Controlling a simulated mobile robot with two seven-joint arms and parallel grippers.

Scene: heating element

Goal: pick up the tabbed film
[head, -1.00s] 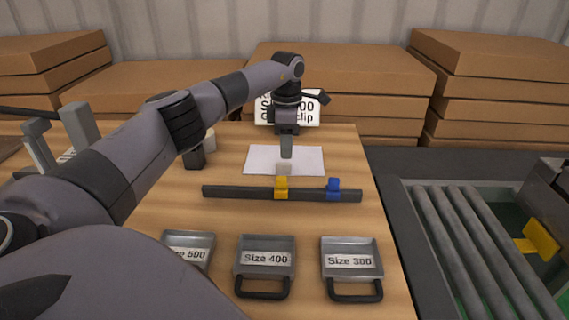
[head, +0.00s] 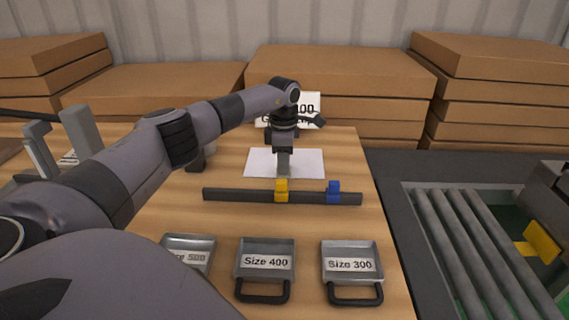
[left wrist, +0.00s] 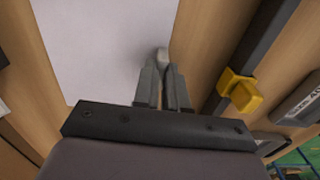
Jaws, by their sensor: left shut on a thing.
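The tabbed film (head: 256,161) is a white rectangular sheet lying on the wooden table behind a dark bar. In the left wrist view the film (left wrist: 95,45) fills the upper left, and its pale rounded tab (left wrist: 161,56) shows at my fingertips. My left gripper (head: 283,172) points down over the film's near edge. In the left wrist view my left gripper (left wrist: 162,76) is shut on the tab, its fingers close together. The fingers hide part of the tab. My right gripper is not in view.
The dark bar (head: 235,194) carries a yellow slider (head: 282,190) and a blue slider (head: 333,190). Labelled trays, including Size 400 (head: 265,262) and Size 300 (head: 350,265), stand in front. A sign (head: 307,108) stands behind the film. A roller conveyor (head: 455,240) is at right.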

